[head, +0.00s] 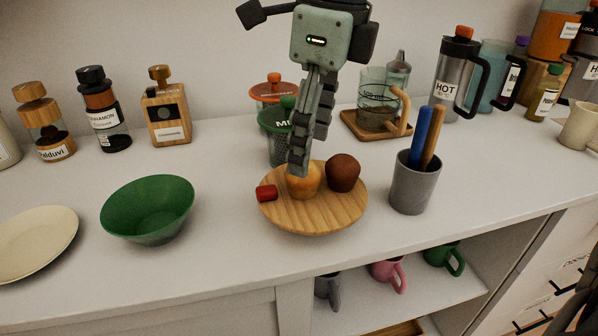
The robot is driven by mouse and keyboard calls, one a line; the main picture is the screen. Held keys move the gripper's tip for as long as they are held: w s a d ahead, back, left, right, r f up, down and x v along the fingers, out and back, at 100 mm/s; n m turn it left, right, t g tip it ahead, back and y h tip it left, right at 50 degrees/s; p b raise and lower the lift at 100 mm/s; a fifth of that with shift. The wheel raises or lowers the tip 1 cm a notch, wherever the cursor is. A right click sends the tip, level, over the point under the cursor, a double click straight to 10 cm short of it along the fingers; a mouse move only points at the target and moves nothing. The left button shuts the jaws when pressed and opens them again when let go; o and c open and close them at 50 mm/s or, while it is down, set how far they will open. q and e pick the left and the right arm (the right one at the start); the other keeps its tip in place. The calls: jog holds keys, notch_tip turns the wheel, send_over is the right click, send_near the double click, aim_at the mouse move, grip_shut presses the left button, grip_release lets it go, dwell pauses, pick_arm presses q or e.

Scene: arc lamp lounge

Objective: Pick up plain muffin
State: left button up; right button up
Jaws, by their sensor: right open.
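The plain muffin (306,186), golden yellow, sits on a round wooden board (312,220) on the white counter. A dark brown muffin (343,172) sits just to its right on the same board. My right gripper (299,165) comes down from above, its fingers pointing down and seen nearly edge-on. It is open, with its tips at the top of the plain muffin and hiding part of it. I cannot tell whether they touch it.
A small red object (266,192) lies at the board's left edge. A green bowl (148,208) stands to the left, a grey cup (414,185) with two sticks to the right. A green-lidded jar (278,140) stands close behind the gripper. Counter in front of the board is clear.

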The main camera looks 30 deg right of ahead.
jog(key=f, duration=0.4)
jog(key=shift+w+a, duration=0.1)
jog(key=shift+w, duration=0.3)
jog(key=shift+w+f, duration=0.1)
jog(key=shift+f, duration=0.4)
pick_arm(q)
jog(key=shift+w+f, duration=0.2)
jog(key=shift+w, duration=0.15)
pick_arm(e)
jog(key=shift+c, duration=0.6)
jog(key=c, duration=1.1)
pick_arm(q)
jog(key=shift+w+d+r, duration=0.1)
jog(key=shift+w, duration=0.05)
pick_arm(e)
jog(key=shift+r, duration=0.1)
